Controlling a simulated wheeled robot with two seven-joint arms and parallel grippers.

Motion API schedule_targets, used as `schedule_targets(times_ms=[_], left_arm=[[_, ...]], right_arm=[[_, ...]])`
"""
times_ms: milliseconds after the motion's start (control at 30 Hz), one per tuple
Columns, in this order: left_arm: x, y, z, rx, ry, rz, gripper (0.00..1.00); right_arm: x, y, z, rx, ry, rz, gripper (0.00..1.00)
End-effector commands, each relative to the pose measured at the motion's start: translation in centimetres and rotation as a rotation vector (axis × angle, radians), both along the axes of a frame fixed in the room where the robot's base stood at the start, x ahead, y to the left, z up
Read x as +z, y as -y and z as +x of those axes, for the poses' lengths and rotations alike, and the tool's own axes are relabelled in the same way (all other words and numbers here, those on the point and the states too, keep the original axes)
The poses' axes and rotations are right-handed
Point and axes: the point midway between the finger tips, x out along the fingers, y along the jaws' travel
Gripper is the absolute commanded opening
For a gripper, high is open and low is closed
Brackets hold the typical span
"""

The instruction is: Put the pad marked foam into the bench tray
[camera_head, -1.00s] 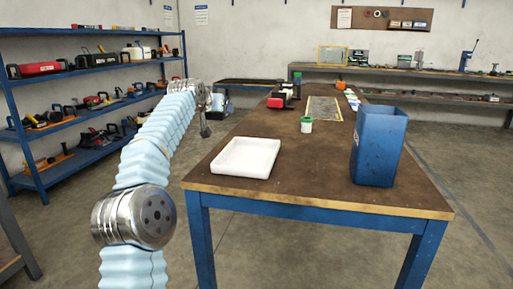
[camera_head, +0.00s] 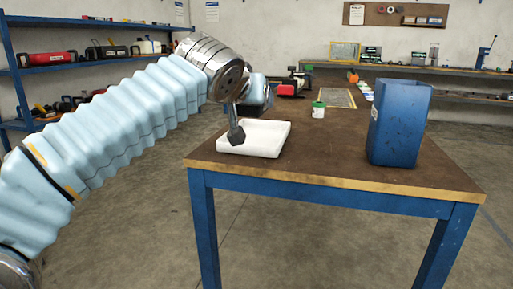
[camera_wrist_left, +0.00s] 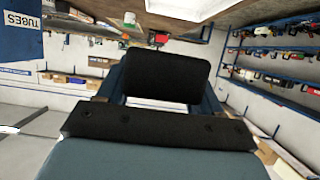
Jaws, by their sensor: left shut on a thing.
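My left gripper (camera_head: 260,94) is over the back edge of the white bench tray, partly hidden by its own wrist. In the left wrist view my left gripper (camera_wrist_left: 160,82) is shut on a black, block-like pad (camera_wrist_left: 165,75). No marking is readable on the pad's visible face. The shallow white tray (camera_head: 268,148) lies on the left front part of the bench, and its visible floor looks empty. A pale corner that looks like the tray (camera_wrist_left: 180,8) shows at the top of the wrist view. My right gripper is in neither view.
A tall blue bin (camera_head: 398,128) stands at the bench's right front. A green-lidded white jar (camera_head: 318,110), a red-and-black tool (camera_head: 292,85) and a framed mesh panel (camera_head: 338,97) lie farther back. The brown bench top (camera_head: 335,145) is clear between tray and bin.

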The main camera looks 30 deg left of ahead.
Motion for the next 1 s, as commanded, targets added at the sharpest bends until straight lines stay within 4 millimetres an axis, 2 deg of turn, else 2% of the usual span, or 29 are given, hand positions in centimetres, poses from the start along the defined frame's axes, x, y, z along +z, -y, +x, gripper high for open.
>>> schedule_targets(times_ms=[67, 133, 400, 500, 767, 900, 1000], left_arm=[[-0.5, 0.0, 0.1, 0.002, -0.003, 0.0, 0.38], [-1.1, -0.6, 1.1, 0.004, -0.005, -0.002, 0.38], [-4.3, -4.6, 7.5, 0.004, -0.004, -0.003, 0.38], [-6.5, -5.3, 8.7, 0.003, -0.005, -0.001, 0.38], [-8.6, -6.3, 10.3, 0.002, -0.003, -0.001, 0.38], [-10.8, -7.1, 11.5, 0.003, -0.004, -0.001, 0.38], [-12.5, -7.0, 11.3, 0.002, -0.004, 0.0, 0.38]], right_arm=[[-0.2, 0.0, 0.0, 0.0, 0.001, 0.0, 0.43], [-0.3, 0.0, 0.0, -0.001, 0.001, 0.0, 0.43], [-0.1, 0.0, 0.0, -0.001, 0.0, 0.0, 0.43], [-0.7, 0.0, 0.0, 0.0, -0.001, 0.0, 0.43], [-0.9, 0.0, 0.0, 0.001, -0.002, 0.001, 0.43], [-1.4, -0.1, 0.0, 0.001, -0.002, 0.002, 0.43], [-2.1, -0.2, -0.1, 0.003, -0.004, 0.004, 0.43]])
